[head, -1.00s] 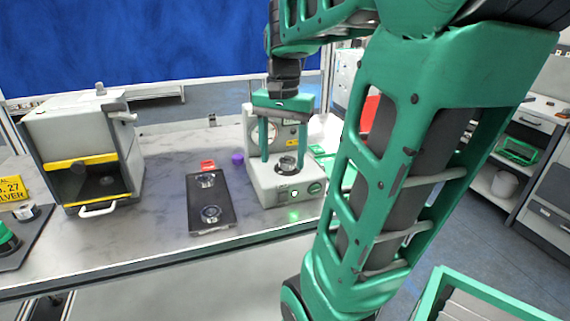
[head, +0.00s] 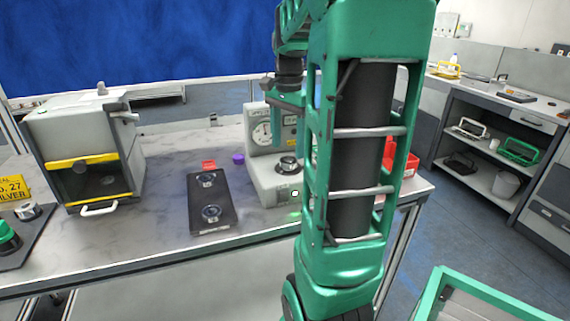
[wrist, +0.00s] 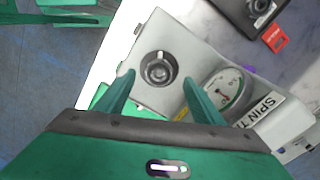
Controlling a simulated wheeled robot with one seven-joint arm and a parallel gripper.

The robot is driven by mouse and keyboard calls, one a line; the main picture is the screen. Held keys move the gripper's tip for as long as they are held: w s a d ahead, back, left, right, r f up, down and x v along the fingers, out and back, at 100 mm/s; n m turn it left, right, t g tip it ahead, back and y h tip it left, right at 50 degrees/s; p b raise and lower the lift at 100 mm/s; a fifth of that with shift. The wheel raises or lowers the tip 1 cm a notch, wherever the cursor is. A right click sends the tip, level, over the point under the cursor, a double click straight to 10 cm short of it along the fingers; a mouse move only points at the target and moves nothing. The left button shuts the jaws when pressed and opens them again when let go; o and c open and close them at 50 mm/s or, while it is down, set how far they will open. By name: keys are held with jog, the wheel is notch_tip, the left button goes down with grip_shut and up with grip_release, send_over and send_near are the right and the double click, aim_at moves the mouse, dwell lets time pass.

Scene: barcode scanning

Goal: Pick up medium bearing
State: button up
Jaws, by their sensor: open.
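A metal ring-shaped bearing (head: 289,165) sits on top of the grey spin tester (head: 268,183). In the wrist view the bearing (wrist: 158,69) shows a dark ring around a bright centre, on the tester's flat top (wrist: 185,52). My gripper (wrist: 158,80) is open, its green fingers on either side of the bearing in the picture and nothing held. In the head view my gripper is above the tester, partly hidden by my arm. Two more ring-shaped parts, at the back (head: 207,180) and front (head: 211,212), sit on a black tray (head: 212,196). Labels naming sizes cannot be read.
The tester's round dial (head: 262,133) stands behind the bearing. A grey box machine with a yellow-edged opening (head: 80,160) stands at the left. A red tag (head: 208,164) and purple object (head: 238,158) lie near the tray. A red bin (head: 405,165) is right of my arm.

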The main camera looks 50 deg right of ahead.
aim_at(288, 162)
notch_tip(288, 162, down, 4)
jog(key=shift+d, duration=0.15)
jog(key=shift+c, duration=0.3)
jog(key=c, duration=1.2)
